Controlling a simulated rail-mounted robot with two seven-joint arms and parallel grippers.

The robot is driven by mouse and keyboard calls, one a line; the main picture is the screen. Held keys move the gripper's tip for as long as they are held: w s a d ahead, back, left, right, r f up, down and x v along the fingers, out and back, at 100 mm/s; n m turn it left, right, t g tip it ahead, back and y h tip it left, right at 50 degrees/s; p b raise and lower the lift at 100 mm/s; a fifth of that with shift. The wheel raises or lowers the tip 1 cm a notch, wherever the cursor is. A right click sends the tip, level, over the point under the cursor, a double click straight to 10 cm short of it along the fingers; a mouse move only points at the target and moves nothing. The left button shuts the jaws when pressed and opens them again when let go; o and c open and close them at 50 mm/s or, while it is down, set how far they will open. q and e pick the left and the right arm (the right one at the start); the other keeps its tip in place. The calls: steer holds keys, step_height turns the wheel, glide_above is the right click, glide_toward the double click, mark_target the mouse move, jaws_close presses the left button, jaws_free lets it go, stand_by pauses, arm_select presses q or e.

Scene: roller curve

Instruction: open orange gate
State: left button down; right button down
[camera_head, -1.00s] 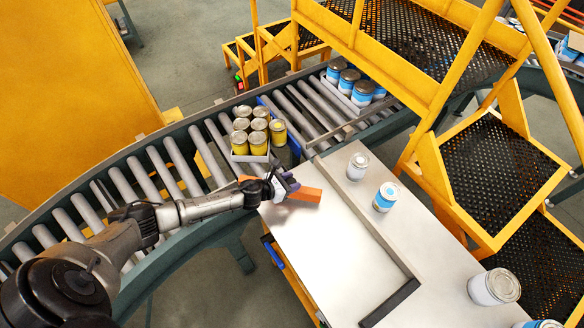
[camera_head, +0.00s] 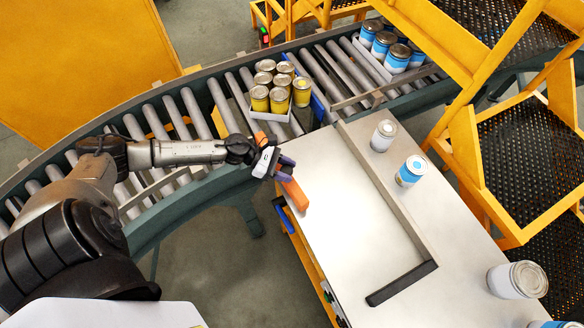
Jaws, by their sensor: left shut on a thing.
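The orange gate (camera_head: 296,196) is a short bar at the left end of the steel table, beside the roller curve. Its near end points down the picture along the table's left edge, and another orange bit shows behind my gripper. My left gripper (camera_head: 282,172) is shut on the orange gate, its fingers around the middle of the bar. The gripper and wrist hide part of the gate. My right gripper is out of view.
A white tray of yellow cans (camera_head: 280,98) stands on the rollers, against a blue bar (camera_head: 318,108). Blue cans (camera_head: 396,58) stand farther along. The table (camera_head: 345,225) carries a raised rail (camera_head: 385,190) and several loose cans. Yellow stairs rise at right.

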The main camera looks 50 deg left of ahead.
arm_select(q)
steer(key=shift+s+r, duration=0.1)
steer(key=shift+s, duration=0.15)
stand_by(0.3)
steer(key=c, duration=0.7)
jaws_free()
steer(key=shift+a, duration=0.1)
steer(key=shift+s+a+b, duration=0.25)
steer(key=shift+a+b, duration=0.05)
steer(key=shift+v, duration=6.45)
